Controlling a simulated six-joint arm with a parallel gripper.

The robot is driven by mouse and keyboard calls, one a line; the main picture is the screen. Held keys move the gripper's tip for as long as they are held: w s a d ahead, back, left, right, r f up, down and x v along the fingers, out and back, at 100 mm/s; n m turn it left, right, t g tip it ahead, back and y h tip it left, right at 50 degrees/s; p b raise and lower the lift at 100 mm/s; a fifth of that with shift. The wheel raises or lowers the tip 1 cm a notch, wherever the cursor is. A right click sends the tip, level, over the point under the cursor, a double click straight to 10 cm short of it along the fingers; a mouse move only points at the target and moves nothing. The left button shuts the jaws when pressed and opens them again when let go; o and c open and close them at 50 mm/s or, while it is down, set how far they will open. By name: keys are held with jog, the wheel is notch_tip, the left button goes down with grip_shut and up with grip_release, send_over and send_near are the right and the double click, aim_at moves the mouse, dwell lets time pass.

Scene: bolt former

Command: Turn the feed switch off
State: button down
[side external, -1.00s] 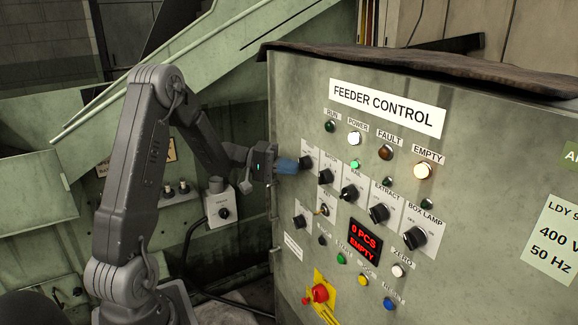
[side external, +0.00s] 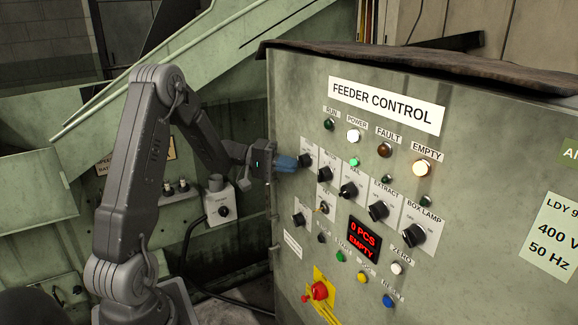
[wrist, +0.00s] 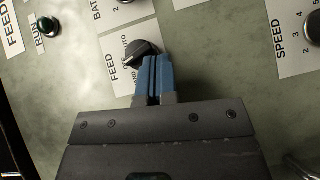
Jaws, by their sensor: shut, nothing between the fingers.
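The feed switch is a black rotary knob (wrist: 141,52) on a white label plate, upper middle of the wrist view. The plate's lettering is partly covered by the knob and my fingers. In the side view the knob (side external: 305,160) is at the upper left of the feeder control panel (side external: 460,170). My gripper (side external: 297,162) is at the knob, its blue fingers pointing at the panel. In the wrist view my gripper (wrist: 155,57) is shut with the fingers side by side, nothing between them. The fingertips overlap the knob's lower right edge; I cannot tell whether they touch it.
Other black knobs sit close by, including the box lamp knob (side external: 414,235). A red display (side external: 363,241) reads 0 PCS EMPTY. A red stop button (side external: 319,290) is lower down. The empty lamp (side external: 422,168) glows. A grey switch box (side external: 222,207) stands left of the panel.

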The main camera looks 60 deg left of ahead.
jog(key=s+a+f+n+t+h, duration=0.2)
jog(key=s+a+n+t, duration=0.15)
jog(key=s+a, duration=0.5)
jog(key=shift+n+g, duration=0.25)
jog(key=shift+n, duration=0.1)
jog(key=x, duration=0.8)
jog(key=r+x, duration=0.1)
jog(key=x, duration=0.3)
jog(key=shift+s+d+r, duration=0.1)
jog(key=shift+s+d, duration=0.05)
jog(key=shift+d, duration=0.1)
